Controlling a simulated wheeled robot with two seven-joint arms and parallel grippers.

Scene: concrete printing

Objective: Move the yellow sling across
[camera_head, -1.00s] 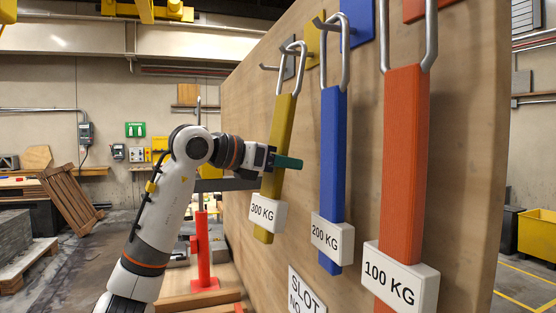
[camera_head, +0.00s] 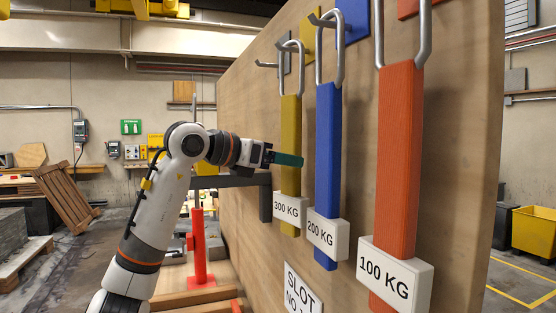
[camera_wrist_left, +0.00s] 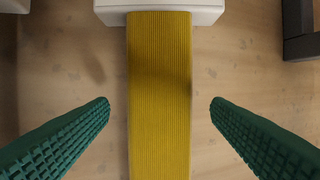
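The yellow sling (camera_head: 290,130), with a white 300 KG tag (camera_head: 289,207), hangs nearly upright along the wooden board. Its metal loop is at the hook by the yellow plate (camera_head: 311,38); the exact contact is too small to tell. My left gripper (camera_head: 288,159) is at the sling's middle, above the tag. In the left wrist view my left gripper (camera_wrist_left: 160,105) is open, its green fingers on either side of the yellow sling (camera_wrist_left: 160,80) with gaps on both sides. My right gripper is not in view.
The blue sling (camera_head: 328,140), tagged 200 KG, hangs close to the right of the yellow one. The orange sling (camera_head: 400,150), tagged 100 KG, hangs further right. A bare hook with a dark plate (camera_head: 285,57) is to the left. The board (camera_head: 455,140) stands close behind.

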